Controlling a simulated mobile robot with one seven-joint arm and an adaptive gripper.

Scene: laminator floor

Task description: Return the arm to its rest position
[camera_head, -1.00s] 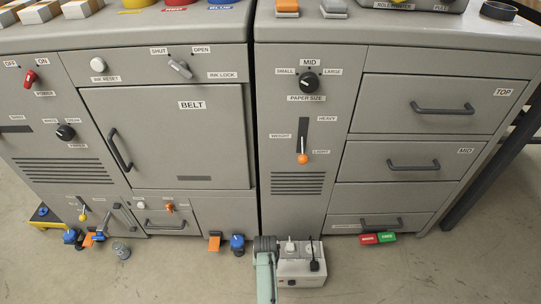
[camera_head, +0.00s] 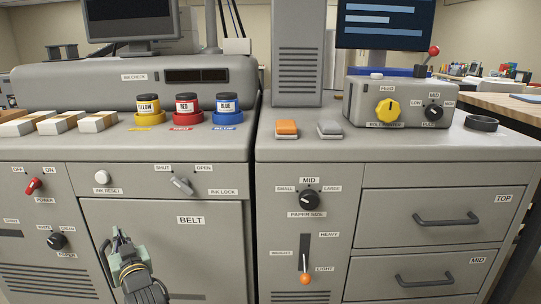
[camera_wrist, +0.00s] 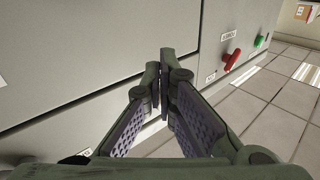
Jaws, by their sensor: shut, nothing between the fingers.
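My gripper (camera_head: 120,240) is in front of the grey door marked BELT (camera_head: 190,250) in the head view, at the door's left part. Whether it touches the door cannot be told. In the wrist view my gripper (camera_wrist: 165,95) has its green and dark fingers closed together at the tips, with nothing between them. Grey cabinet panels (camera_wrist: 90,40) fill the upper left of the wrist view. The handle of the BELT door (camera_head: 105,262) shows just left of my gripper.
The machine top holds yellow (camera_head: 149,108), red (camera_head: 187,108) and blue (camera_head: 226,108) ink pots, white paper stacks (camera_head: 60,122) and a yellow-knob feed unit (camera_head: 398,100). Drawers (camera_head: 440,218) are at right. A red control (camera_wrist: 232,60) and tiled floor (camera_wrist: 270,105) show in the wrist view.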

